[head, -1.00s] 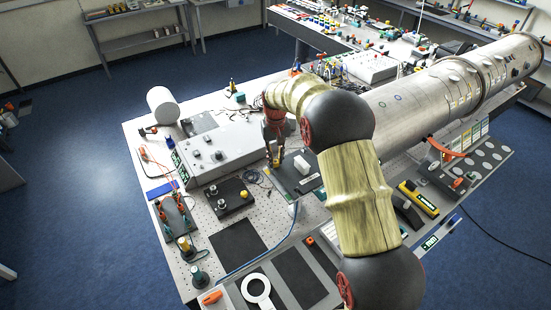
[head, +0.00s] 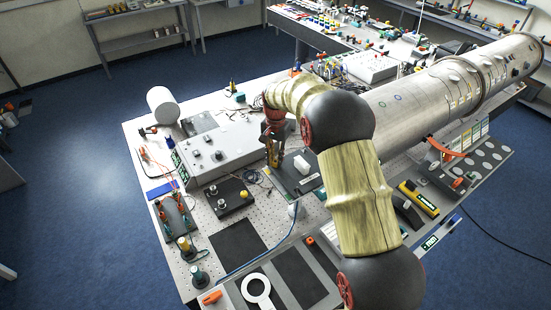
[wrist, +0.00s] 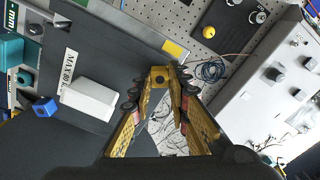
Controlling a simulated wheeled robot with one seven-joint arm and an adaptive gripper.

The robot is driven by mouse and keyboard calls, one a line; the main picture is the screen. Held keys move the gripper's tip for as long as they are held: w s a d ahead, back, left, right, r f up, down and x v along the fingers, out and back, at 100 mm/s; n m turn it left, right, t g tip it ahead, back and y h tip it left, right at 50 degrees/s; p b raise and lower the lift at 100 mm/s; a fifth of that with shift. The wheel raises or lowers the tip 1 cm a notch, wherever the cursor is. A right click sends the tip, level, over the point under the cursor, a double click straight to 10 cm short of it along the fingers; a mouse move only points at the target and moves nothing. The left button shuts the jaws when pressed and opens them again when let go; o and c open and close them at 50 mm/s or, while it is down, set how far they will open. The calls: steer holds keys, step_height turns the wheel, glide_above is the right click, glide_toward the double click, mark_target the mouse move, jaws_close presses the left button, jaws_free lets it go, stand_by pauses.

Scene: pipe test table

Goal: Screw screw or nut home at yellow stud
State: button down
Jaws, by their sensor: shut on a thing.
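My gripper (wrist: 159,80) shows in the wrist view with its two yellow fingers on either side of a small yellow square piece (wrist: 160,77) with a dark round centre. The jaws are shut on this piece. Whether it is a nut or screw, and whether it sits on a stud, I cannot tell. In the head view my gripper (head: 273,163) points down at the left edge of a dark plate (head: 286,180); the held piece is too small to make out there. A flat yellow patch (wrist: 175,49) lies on the plate's edge, beyond the fingertips.
A white block (wrist: 89,98) and a blue cube (wrist: 44,107) are left of my gripper in the wrist view. A black box with a yellow knob (wrist: 208,32) stands beyond. A grey instrument box (head: 207,150) and loose cables (wrist: 211,70) are close by.

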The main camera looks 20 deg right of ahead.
steer(key=shift+m, duration=1.1)
steer(key=m, duration=0.4)
steer(key=c, duration=1.6)
jaws_free()
